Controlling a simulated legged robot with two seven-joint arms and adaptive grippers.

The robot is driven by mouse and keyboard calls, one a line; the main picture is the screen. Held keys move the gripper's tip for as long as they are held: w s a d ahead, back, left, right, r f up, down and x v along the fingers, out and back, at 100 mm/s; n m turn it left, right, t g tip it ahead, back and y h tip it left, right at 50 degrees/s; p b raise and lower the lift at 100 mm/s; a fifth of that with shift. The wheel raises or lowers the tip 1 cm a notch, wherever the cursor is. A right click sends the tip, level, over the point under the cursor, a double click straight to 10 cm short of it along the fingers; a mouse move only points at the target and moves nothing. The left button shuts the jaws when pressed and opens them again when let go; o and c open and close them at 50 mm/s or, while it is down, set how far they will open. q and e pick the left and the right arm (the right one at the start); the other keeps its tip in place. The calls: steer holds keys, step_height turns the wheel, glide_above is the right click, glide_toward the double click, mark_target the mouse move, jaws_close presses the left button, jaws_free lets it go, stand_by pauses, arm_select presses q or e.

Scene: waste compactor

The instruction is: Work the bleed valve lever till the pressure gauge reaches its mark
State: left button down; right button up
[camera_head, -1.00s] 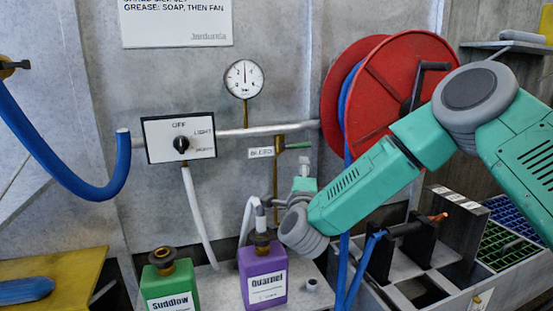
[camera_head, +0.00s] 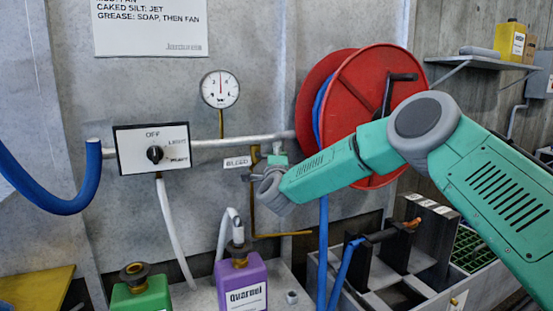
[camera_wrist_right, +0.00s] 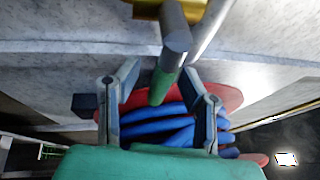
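The round white pressure gauge (camera_head: 220,89) stands above the wall pipe. Its needle points about straight up; the figures are too small to read. The BLEED label (camera_head: 237,163) hangs below the pipe, beside the brass bleed line (camera_head: 253,190). In the right wrist view, the lever's green handle (camera_wrist_right: 160,84) and grey metal end lie between the two spread fingers of the right gripper (camera_wrist_right: 160,72), with gaps on both sides. My left gripper is not in view.
A red hose reel (camera_head: 365,95) is right of the valve, behind my right arm. A selector box (camera_head: 152,149) is on the left. A purple jug (camera_head: 241,281) and a green jug (camera_head: 142,292) stand below.

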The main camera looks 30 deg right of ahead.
steer(key=shift+d+f, duration=0.1)
steer(key=shift+d, duration=0.15)
jaws_close()
steer(key=shift+d, duration=0.1)
